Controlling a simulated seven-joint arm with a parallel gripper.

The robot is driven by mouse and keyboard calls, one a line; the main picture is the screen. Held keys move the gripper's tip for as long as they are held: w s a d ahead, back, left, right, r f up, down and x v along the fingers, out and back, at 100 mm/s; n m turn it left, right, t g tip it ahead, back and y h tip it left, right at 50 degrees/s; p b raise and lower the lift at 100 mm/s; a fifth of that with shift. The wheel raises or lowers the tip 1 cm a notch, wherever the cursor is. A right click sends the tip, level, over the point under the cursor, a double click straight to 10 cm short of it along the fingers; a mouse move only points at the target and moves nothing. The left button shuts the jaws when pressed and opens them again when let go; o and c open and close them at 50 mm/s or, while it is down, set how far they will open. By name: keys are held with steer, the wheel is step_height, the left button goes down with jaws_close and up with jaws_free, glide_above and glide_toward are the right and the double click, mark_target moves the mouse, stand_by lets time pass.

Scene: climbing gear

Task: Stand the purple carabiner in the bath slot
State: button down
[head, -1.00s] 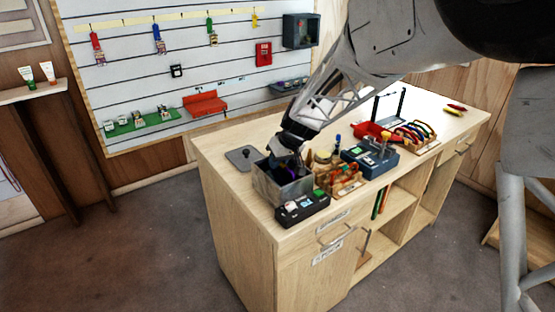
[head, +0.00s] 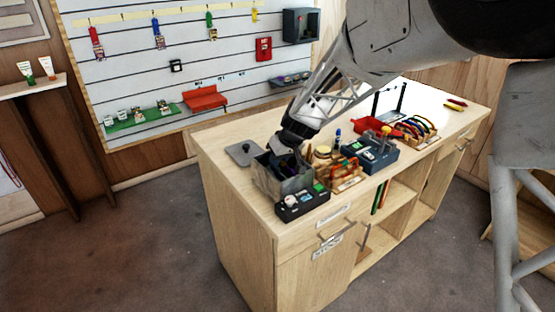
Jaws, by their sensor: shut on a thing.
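The bath (head: 266,183) is an open grey metal box near the left end of the wooden counter. My gripper (head: 287,158) points down at the bath's opening, its tips at or just below the rim. The jaws are shut on a small dark, purplish thing, which I take for the purple carabiner; it is mostly hidden by the fingers and the bath wall. The slot inside the bath is too dark and small to make out, and I cannot tell whether the carabiner touches it.
A grey lid (head: 243,153) lies left of the bath. A black tray (head: 302,204) stands close in front of it. A wooden rack (head: 346,177), a blue-grey box (head: 371,156) and a rack of coloured carabiners (head: 416,131) stand to the right. The far right of the counter is mostly clear.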

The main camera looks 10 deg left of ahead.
steer(key=shift+f, duration=0.45)
steer(key=c, duration=1)
jaws_free()
steer(key=v, duration=0.7)
steer(key=shift+d+r, duration=0.2)
steer(key=shift+r, duration=0.1)
